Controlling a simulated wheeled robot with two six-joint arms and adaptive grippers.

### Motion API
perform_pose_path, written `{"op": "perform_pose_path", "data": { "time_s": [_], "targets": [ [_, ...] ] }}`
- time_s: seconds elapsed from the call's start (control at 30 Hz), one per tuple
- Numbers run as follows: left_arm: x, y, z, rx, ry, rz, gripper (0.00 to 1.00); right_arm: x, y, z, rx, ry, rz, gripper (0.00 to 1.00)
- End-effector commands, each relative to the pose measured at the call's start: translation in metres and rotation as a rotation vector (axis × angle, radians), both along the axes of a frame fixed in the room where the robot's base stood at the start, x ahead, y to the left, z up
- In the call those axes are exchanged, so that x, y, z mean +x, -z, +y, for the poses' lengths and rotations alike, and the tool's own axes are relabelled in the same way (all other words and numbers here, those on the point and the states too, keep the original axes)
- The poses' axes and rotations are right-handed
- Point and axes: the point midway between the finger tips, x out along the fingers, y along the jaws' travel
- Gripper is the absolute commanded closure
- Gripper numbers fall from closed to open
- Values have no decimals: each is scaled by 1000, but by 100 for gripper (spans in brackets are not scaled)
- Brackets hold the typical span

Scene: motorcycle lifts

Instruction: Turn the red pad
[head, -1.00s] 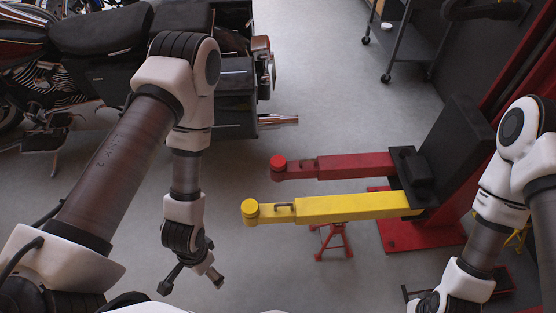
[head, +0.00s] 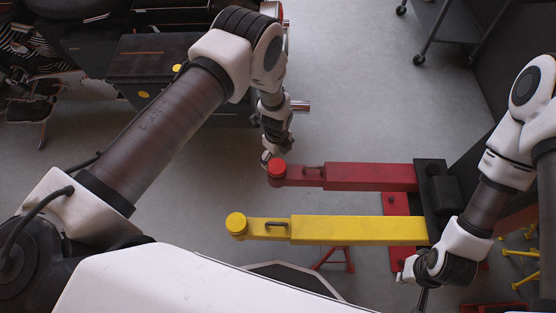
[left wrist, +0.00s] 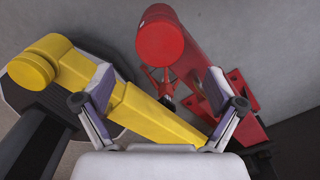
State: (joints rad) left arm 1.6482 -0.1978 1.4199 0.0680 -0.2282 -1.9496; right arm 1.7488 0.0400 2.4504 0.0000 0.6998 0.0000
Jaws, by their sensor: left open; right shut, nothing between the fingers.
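The round red pad (head: 277,167) sits at the left end of the red lift arm (head: 370,177) in the head view. In the left wrist view the red pad (left wrist: 160,43) is at the top middle, ahead of and between the finger directions. My left gripper (head: 268,158) is at the pad's upper left in the head view, partly hidden by its own wrist. In the left wrist view my left gripper (left wrist: 160,100) is open, with its two fingers spread and nothing between them. My right gripper (head: 418,290) is low at the right, its fingers barely visible.
The yellow lift arm (head: 350,230) with its round yellow pad (head: 236,223) runs parallel, nearer to me. A red stand (head: 338,258) is below it. A motorcycle with a black case (head: 150,60) stands at upper left.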

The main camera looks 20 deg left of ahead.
Motion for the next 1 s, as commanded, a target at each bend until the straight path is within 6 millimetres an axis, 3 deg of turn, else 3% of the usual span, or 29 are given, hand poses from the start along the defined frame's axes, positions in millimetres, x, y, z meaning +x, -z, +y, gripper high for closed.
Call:
{"op": "perform_pose_path", "data": {
  "time_s": [0.33, 0.67, 0.83, 0.87, 1.0],
  "targets": [
    [0, 62, 1, 0, -3, -1, 6, 1, 16, 0, 0, 0, -2, 100],
    [0, 70, 1, 0, -4, -1, 6, 1, 16, 0, 0, 0, -2, 100],
    [0, 70, 1, 0, -4, -1, 62, 1, 16, 0, 0, 0, -2, 100],
    [0, 70, 1, 0, -4, -1, 67, 1, 16, 0, 0, 0, -2, 100],
    [0, 70, 1, 0, -4, -1, 67, 1, 16, 0, 0, 0, -2, 100]
  ]
}}
